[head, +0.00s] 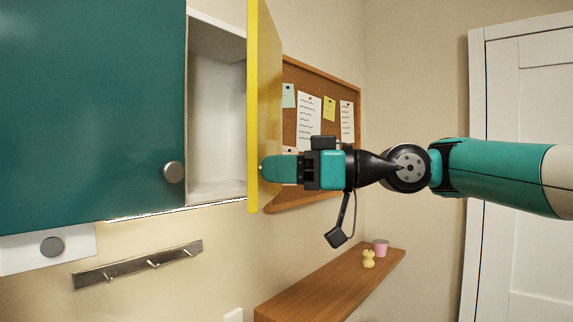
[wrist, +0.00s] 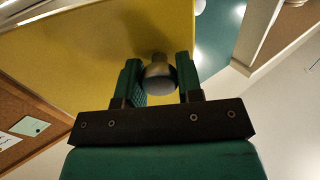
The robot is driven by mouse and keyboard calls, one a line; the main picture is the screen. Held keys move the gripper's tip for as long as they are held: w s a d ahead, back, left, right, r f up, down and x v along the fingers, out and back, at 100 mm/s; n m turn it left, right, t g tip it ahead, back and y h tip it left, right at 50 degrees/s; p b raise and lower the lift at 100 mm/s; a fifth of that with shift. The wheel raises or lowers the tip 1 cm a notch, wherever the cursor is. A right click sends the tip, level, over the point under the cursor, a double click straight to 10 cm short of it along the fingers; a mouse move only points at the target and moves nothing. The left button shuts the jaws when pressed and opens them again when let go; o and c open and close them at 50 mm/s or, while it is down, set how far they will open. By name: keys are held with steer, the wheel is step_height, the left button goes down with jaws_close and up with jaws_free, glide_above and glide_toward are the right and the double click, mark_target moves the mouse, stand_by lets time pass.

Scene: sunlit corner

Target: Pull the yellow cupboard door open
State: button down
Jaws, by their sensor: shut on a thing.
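The yellow cupboard door (head: 265,90) stands wide open, roughly edge-on in the head view, with the white inside of the cupboard (head: 217,100) showing to its left. My gripper (head: 270,168) is at the lower part of the door, on its right-hand face. In the wrist view the yellow door (wrist: 90,55) fills the upper left. A round grey knob (wrist: 159,74) on it sits between the two green fingers of my gripper (wrist: 159,82), which are shut on it. The knob is hidden behind the fingers in the head view.
A teal door (head: 90,110) with a round knob is closed at left. A hook rail (head: 140,264) is below. A wooden shelf (head: 320,290) carries a pink cup (head: 380,248) and a yellow figure (head: 368,259). A cork board (head: 318,75) hangs behind; a white door (head: 525,120) is at right.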

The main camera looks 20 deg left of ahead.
steer(key=c, duration=0.8)
jaws_free()
steer(key=shift+a, duration=0.1)
